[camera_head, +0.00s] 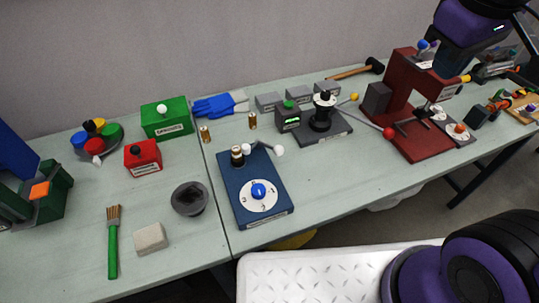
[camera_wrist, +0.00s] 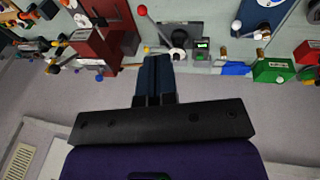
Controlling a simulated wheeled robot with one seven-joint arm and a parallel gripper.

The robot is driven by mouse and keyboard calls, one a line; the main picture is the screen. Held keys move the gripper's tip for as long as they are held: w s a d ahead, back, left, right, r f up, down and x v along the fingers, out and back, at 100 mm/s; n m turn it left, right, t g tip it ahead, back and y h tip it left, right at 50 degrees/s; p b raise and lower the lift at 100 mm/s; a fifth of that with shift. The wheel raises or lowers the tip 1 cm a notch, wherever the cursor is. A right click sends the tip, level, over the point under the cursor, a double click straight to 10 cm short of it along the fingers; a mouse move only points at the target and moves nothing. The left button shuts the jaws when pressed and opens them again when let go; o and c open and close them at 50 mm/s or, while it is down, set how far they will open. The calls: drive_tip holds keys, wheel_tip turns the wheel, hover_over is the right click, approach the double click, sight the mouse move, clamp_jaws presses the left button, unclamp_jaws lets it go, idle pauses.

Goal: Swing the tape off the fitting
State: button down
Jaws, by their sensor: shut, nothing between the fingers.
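A blue base plate (camera_head: 268,206) with a white dial and blue knob (camera_head: 258,191) stands on the bench in the head view. At its back is an upright banded fitting (camera_head: 237,155), with a white-ended lever (camera_head: 278,150) beside it. I cannot tell which part is the tape. The blue plate also shows at the top right of the wrist view (camera_wrist: 283,17). My gripper (camera_wrist: 155,58) is shut and empty in the wrist view, its blue fingers together. It is apart from the blue plate, which lies to the right of the fingers there.
A black device with a green display (camera_head: 289,118) and a red press (camera_head: 421,144) stand to the right. Green (camera_head: 166,121) and red (camera_head: 143,157) boxes, a dark cup (camera_head: 189,198), brush (camera_head: 113,243) and pale block (camera_head: 151,238) are left. Bench front right of the plate is clear.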

sight(275, 154)
drive_tip(key=w+a+f+n+h, duration=0.35)
drive_tip(key=a+f+n, duration=0.25)
drive_tip(key=a, duration=0.2)
drive_tip(key=w+a+f+n+h, duration=0.3)
drive_tip(key=w+a+f+n, duration=0.1)
drive_tip(key=a+f+n, duration=0.4)
drive_tip(key=s+a+f+n+t, duration=0.3)
drive_tip(key=a+f+n, duration=0.2)
drive_tip(key=a+f, duration=0.2)
drive_tip(key=s+a+f+n+t, duration=0.2)
drive_tip(key=a+f+n+t, duration=0.2)
drive_tip(key=a+f, duration=0.3)
drive_tip(key=a+n, duration=0.1)
drive_tip(key=a, duration=0.2)
drive_tip(key=shift+s+f, duration=0.25)
drive_tip(key=shift+s, duration=0.15)
drive_tip(key=x, duration=1.2)
drive_tip(key=shift+w+d+r, duration=0.1)
drive_tip(key=shift+w+d, duration=0.1)
drive_tip(key=shift+w, duration=0.25)
drive_tip(key=shift+w+d, duration=0.35)
drive_tip(key=shift+w, duration=0.1)
